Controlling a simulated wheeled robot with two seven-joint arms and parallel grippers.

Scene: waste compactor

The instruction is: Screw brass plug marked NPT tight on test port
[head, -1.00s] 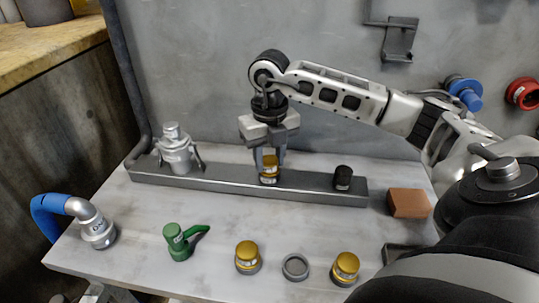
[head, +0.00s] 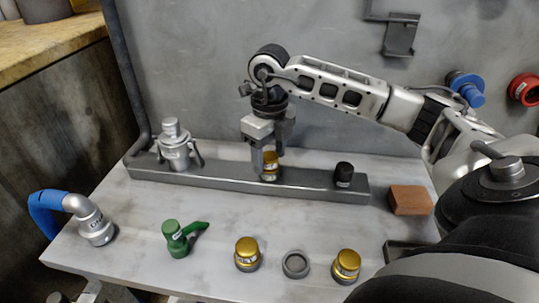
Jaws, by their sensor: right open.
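A brass plug (head: 270,166) sits upright on the grey manifold bar (head: 216,180), near its middle, where the test port would be; the port itself is hidden under it. My right gripper (head: 268,160) points down around this plug, its fingers open and turned at an angle. Whether a finger touches the plug I cannot tell. Two more brass plugs stand on the bench in front, one left (head: 247,252) and one right (head: 346,265). Their markings are too small to read. My left gripper is not in view.
On the bar stand a silver coupling (head: 174,148) at left and a black cap (head: 344,173) at right. A blue hose with silver elbow (head: 92,222), a green valve (head: 178,238), a grey ring (head: 295,264) and a brown block (head: 409,199) lie on the bench. The bench middle is clear.

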